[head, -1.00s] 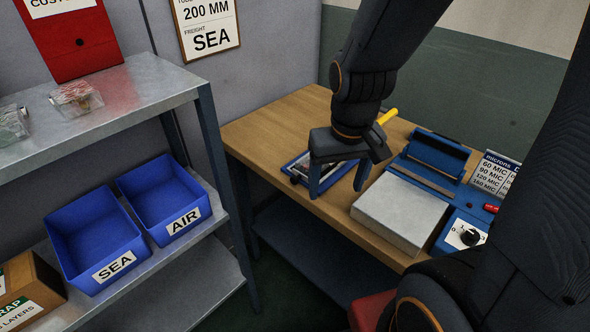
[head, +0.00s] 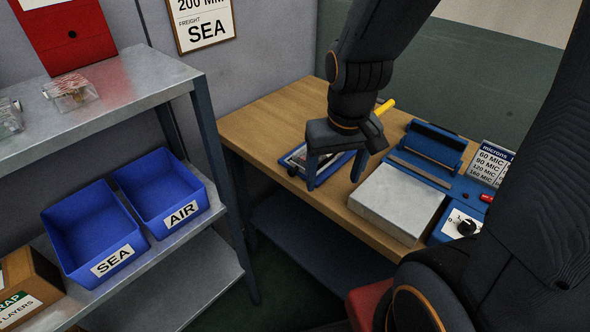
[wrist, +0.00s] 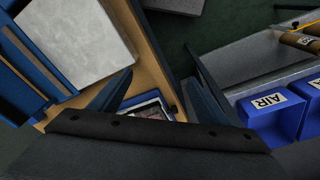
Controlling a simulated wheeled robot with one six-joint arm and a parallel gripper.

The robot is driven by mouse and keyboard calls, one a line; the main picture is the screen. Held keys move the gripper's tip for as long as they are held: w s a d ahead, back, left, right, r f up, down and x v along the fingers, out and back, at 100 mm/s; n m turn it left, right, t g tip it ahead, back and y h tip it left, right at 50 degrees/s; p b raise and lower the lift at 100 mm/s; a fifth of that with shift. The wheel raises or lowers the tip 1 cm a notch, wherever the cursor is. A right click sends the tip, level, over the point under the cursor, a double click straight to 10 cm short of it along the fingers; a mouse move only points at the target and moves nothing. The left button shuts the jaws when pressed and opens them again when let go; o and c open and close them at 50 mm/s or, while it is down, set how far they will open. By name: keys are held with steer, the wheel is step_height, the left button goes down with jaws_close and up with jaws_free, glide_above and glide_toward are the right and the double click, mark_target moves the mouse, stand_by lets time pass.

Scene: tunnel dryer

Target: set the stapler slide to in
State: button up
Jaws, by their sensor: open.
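A low blue-framed device (head: 297,156) with a dark and silvery inside lies on the wooden bench below my gripper; it may be the stapler. In the wrist view its blue frame (wrist: 135,106) shows partly, with a small dark knob (wrist: 173,109) at one end. My gripper (head: 334,181) points down, open and empty, with its fingers apart over the device's front side. In the wrist view my gripper (wrist: 158,84) has one finger on either side of the device's end. Contact cannot be told. The gripper hides much of the device, and the slide's position cannot be made out.
A pale grey block (head: 398,203) and a blue sealer-like machine (head: 432,150) stand to the right on the bench (head: 262,128). A yellow handle (head: 386,106) shows behind my gripper. The metal shelf (head: 130,95) with blue bins (head: 160,190) stands at left. Bare bench lies behind the device.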

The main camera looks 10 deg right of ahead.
steer(key=shift+c, duration=0.6)
steer(key=shift+a, duration=0.1)
steer(key=c, duration=0.3)
steer(key=w+a+n+b, duration=0.1)
steer(key=a+n, duration=0.1)
steer(key=n, duration=0.1)
steer(key=w+a+f+n+b, duration=0.1)
steer(key=a+n+b, duration=0.1)
steer(key=n, duration=0.1)
steer(key=w+a+n+h+b, duration=0.1)
steer(key=w+a+n, duration=0.1)
steer(key=n, duration=0.1)
steer(key=shift+a+f+n+g+b, duration=0.1)
steer(key=shift+f+n+g+b, duration=0.2)
steer(key=shift+n+b, duration=0.1)
jaws_close()
steer(key=w+a+r+n+t+h+b, duration=0.3)
steer(key=a+n+b, duration=0.45)
steer(key=n, duration=0.65)
steer(key=shift+g, duration=0.7)
steer(key=shift+w+d+f+p, duration=0.45)
steer(key=shift+w+d+f, duration=0.45)
steer(key=shift+f, duration=0.75)
steer(key=shift+w+d+f+p, duration=0.4)
steer(key=shift+w+d+f, duration=0.4)
steer(key=shift+f, duration=0.85)
steer(key=shift+w+d+f+p, duration=0.45)
steer(key=shift+w+d+f, duration=0.45)
steer(key=shift+f, duration=0.75)
